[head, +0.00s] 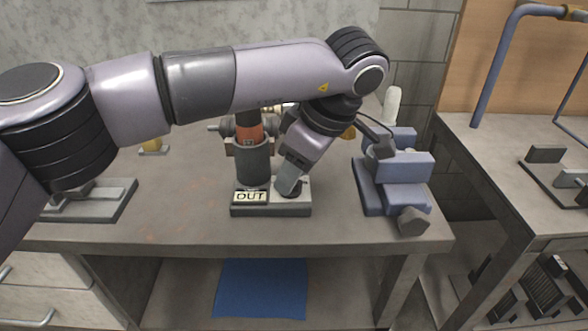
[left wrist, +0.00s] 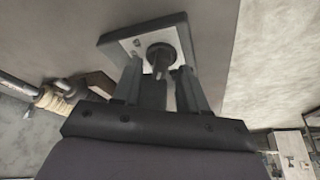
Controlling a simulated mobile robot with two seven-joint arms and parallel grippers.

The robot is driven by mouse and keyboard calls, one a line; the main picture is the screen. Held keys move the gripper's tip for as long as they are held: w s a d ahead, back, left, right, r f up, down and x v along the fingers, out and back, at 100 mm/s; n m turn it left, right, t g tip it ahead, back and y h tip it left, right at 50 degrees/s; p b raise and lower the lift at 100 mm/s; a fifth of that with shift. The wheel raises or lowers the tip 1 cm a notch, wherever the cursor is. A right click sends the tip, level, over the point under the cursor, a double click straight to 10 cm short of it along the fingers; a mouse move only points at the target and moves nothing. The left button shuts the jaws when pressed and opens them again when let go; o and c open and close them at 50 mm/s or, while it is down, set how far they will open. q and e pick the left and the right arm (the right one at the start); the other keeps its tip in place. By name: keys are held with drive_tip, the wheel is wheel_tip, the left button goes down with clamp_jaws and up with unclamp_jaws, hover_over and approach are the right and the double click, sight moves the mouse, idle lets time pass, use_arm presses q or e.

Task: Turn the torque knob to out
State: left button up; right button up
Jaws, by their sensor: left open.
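The torque knob (left wrist: 160,54) is dark and round with a raised grip bar; it sits on a pale plate with a dark border (left wrist: 124,46) in the left wrist view. In the head view its base block (head: 270,211) stands near the bench's front edge, with an "OUT" label (head: 250,197) on the left. My left gripper (head: 290,187) reaches down over the right part of the block and mostly hides the knob there. In the left wrist view its two fingers (left wrist: 158,74) are apart, one on each side of the knob's grip; contact cannot be told. My right gripper is not in view.
A grey cylinder with an orange band (head: 252,160) stands just behind the label. A blue vise (head: 395,180) is to the right. A metal fixture (head: 115,195) lies at the left. The bench top (head: 180,215) is clear between fixture and block.

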use_arm(q)
drive_tip(key=v, duration=0.6)
drive_tip(key=shift+r+p, duration=0.3)
drive_tip(key=shift+r, duration=0.1)
drive_tip(key=shift+s+d, duration=0.15)
